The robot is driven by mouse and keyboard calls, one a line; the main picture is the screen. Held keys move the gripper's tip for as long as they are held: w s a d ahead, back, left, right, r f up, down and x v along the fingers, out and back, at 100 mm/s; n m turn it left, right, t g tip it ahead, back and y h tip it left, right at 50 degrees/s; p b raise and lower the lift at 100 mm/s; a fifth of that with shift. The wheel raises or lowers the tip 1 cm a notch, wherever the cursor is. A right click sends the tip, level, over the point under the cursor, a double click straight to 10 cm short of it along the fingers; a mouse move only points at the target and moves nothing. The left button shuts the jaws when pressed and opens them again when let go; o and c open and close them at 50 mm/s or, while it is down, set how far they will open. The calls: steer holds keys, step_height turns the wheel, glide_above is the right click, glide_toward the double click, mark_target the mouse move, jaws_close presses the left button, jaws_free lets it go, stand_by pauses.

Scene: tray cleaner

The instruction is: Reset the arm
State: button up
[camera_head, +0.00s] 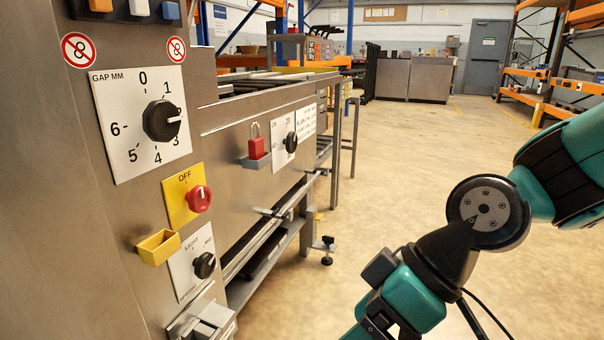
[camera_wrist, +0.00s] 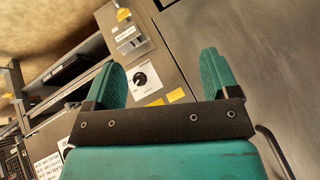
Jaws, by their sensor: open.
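My arm shows at the right of the head view, in teal and black. Its gripper end is not clearly visible there. In the wrist view my gripper (camera_wrist: 163,85) has its two teal fingers spread wide apart with nothing between them. Beyond the fingers is the steel machine front, with a black knob (camera_wrist: 140,79) on a white plate showing in the gap. I cannot tell the exact distance to it. In the head view my arm stands to the right of the machine (camera_head: 235,130), apart from it.
The machine carries a gap dial (camera_head: 161,121), a red off knob (camera_head: 198,198), a yellow holder (camera_head: 158,247), a light knob (camera_head: 204,265) and a red padlock (camera_head: 256,143). Orange racks (camera_head: 540,75) stand at the back right. The floor (camera_head: 400,160) between is clear.

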steer(key=s+d+r+m+h+p, duration=0.2)
steer(key=s+d+r+m+h, duration=0.15)
steer(key=s+d+r, duration=0.35)
step_height(320, 180, up, 36)
steer(key=w+m+p, duration=0.1)
steer(key=w+p, duration=0.1)
steer(key=p, duration=3.5)
steer(key=shift+d+r+t, duration=0.15)
steer(key=shift+d+t, duration=0.15)
steer(key=shift+d, duration=0.1)
